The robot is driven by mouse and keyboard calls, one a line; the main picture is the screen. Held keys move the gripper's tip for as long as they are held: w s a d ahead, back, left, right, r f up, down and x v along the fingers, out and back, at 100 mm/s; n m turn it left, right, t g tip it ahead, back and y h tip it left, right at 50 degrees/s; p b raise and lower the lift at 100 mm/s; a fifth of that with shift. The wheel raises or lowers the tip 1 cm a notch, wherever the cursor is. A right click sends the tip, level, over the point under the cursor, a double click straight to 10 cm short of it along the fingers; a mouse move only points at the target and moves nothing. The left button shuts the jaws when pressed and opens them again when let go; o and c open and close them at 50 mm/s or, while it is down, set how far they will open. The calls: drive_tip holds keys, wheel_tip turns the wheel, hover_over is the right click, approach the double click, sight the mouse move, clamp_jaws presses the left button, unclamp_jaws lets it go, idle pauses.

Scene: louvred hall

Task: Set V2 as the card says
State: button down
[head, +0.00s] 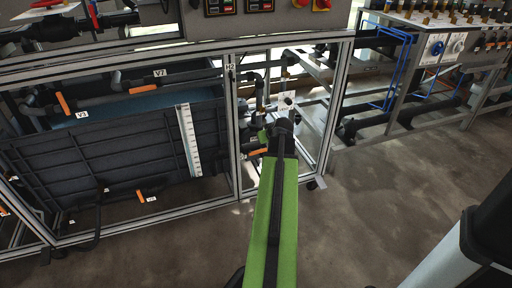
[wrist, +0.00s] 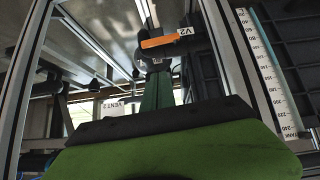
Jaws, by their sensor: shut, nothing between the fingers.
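The V2 valve shows in the wrist view with an orange lever (wrist: 165,40) and a white V2 tag (wrist: 185,32) beside it on a dark pipe. The lever lies nearly level in that picture, roughly in line with the pipe. My gripper (wrist: 155,72) is shut and empty, its green fingers just below the valve; I cannot tell whether they touch it. In the head view my gripper (head: 264,134) reaches into the frame's right bay. An orange lever (head: 257,152) shows just below it, its tag unreadable there. I do not see a card in either view.
A metal frame post (head: 234,125) stands left of my gripper. Dark pipes, a white scale strip (head: 189,140) and a tank (head: 100,155) fill the left bay. Other orange levers (head: 63,103) sit near V3 and V7 tags (head: 160,73). Open floor (head: 375,215) lies to the right.

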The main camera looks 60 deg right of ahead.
drive_tip(key=b, duration=0.9)
hover_over(262, 150)
wheel_tip(262, 150, down, 8)
drive_tip(key=f+b, duration=0.1)
drive_tip(key=s+a+f+b, duration=0.1)
drive_tip(key=f, duration=0.1)
drive_tip(key=shift+s+f+b, duration=0.2)
drive_tip(key=shift+f+b, duration=0.4)
drive_tip(key=shift+b, duration=0.25)
drive_tip(key=shift+r, duration=0.1)
